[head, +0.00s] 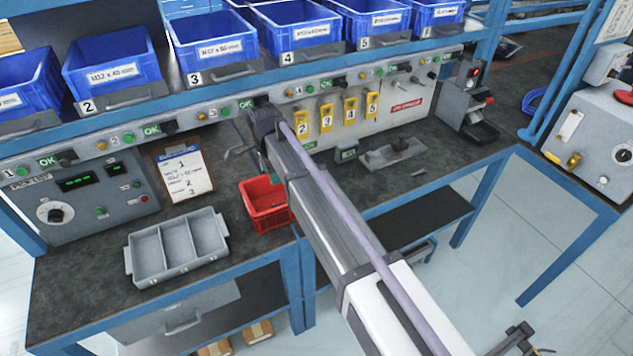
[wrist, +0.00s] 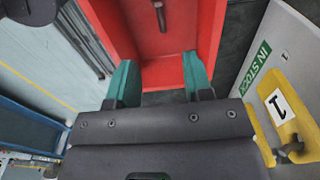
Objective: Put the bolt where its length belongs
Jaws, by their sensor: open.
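A red bin (head: 262,206) stands on the bench, and it fills the top middle of the wrist view (wrist: 193,25). A dark bolt (wrist: 160,14) lies inside it, partly cut off by the frame's top edge. My gripper (wrist: 162,82) is open and empty, with its two teal fingers apart over the near part of the red bin. The bolt is beyond the fingertips, not between them. Numbered blue bins with bolt-size labels stand on the shelf, including bin 2 (head: 112,66), bin 3 (head: 212,42) and bin 4 (head: 297,25). The bolt's length cannot be read.
A grey three-compartment tray (head: 177,247) sits at the bench front left. A clipboard (head: 184,171) with a written list stands behind it. Numbered yellow tags hang on the back panel; tag 1 (wrist: 281,112) is close right of my gripper. A grey fixture (head: 395,153) lies right of my arm.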

